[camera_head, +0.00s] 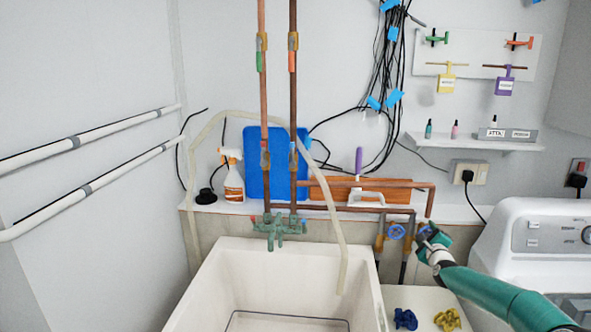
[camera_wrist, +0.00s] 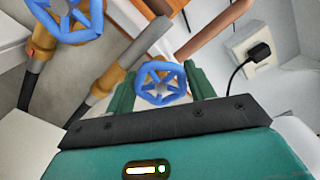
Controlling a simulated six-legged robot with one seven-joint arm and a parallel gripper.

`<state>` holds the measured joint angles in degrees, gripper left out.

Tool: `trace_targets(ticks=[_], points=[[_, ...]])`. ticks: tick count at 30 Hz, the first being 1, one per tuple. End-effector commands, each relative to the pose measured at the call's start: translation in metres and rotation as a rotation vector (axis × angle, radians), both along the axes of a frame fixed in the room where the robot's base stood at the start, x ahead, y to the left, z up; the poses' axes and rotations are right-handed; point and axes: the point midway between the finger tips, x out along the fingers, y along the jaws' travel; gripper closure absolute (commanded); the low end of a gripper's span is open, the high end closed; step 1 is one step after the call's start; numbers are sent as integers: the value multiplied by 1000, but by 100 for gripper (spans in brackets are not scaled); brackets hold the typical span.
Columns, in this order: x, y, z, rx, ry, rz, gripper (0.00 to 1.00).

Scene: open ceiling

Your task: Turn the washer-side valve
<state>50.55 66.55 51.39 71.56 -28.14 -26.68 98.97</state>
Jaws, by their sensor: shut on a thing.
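The washer-side valve has a blue spoked handwheel (camera_wrist: 157,99) on a copper pipe. In the wrist view it sits between the two green fingers of my gripper (camera_wrist: 160,84), which are shut on its rim from both sides. In the head view my gripper (camera_head: 426,236) reaches in from the lower right and covers most of this handwheel (camera_head: 424,228). A second blue handwheel (camera_head: 396,231) is just to its left. It also shows at the top left of the wrist view (camera_wrist: 74,22), apart from my fingers.
The white washer (camera_head: 530,225) stands at the right. The white sink (camera_head: 225,290) is left of the valves, with a green tap (camera_head: 279,228) above it. Loose blue (camera_head: 405,319) and yellow (camera_head: 448,319) parts lie below the valves. A black plug (camera_wrist: 259,52) and cord are close by.

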Motion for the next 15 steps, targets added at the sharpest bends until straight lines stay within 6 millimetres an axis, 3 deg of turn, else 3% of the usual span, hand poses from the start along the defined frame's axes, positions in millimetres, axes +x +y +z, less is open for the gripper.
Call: trace_targets(ticks=[8,15], points=[[0,2,-1,278,-29,4,73],[0,2,0,297,-31,4,73]])
